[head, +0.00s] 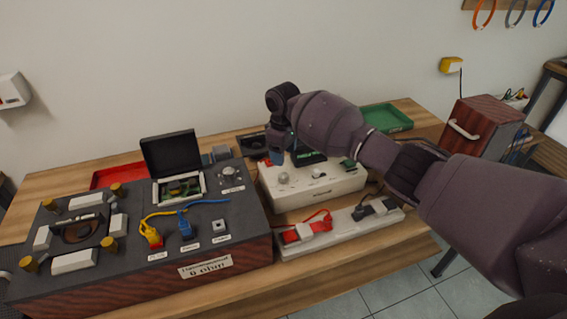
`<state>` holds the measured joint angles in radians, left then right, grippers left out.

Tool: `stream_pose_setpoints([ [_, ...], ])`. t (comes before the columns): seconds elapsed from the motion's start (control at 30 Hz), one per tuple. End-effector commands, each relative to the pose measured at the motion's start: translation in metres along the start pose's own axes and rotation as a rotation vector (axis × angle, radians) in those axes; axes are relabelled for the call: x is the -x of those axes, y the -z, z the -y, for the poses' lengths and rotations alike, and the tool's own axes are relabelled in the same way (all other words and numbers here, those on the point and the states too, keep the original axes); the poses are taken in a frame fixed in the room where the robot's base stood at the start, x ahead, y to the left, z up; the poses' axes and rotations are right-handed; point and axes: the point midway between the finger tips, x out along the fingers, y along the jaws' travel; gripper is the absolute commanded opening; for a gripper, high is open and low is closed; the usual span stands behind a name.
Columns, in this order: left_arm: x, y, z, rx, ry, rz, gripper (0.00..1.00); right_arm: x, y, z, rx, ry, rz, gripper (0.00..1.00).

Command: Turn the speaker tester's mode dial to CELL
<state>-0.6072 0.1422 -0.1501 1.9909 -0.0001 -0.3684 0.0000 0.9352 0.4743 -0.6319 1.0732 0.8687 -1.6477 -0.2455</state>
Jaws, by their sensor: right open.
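A white instrument box (330,187), which looks like the speaker tester, stands on the wooden bench right of centre. A round pale knob (284,178) sits on its top at the left and may be the mode dial. Its markings are too small to read, so I cannot tell its setting. My right arm reaches in from the right over the box. My right gripper (275,157) points down behind the knob, near the box's back left corner. It is open and looks empty; its fingertips are partly hidden. My left gripper is out of view.
A large dark-topped box (125,275) with jacks, yellow and blue leads and a small open case (178,185) stands at left. A power strip (340,232) with a red plug lies in front. A green tray (386,118) and red cabinet (482,128) are at right.

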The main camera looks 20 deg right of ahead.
Motion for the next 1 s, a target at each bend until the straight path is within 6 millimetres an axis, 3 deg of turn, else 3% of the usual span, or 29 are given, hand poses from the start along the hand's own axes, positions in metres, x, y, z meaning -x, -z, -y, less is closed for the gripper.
stream_pose_setpoints([
  [0.23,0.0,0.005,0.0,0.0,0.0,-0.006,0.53,0.023,0.0,0.0,0.001,-0.001,-0.001,0.59],
  [0.77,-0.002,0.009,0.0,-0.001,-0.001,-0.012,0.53,0.025,0.001,0.0,-0.006,-0.001,-0.003,0.59],
  [0.87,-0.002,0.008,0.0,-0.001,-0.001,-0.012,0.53,0.025,0.008,-0.003,-0.022,-0.017,-0.049,0.59],
  [1.0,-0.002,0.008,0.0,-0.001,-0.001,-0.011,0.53,0.037,0.034,-0.011,-0.032,-0.116,-0.201,0.59],
])
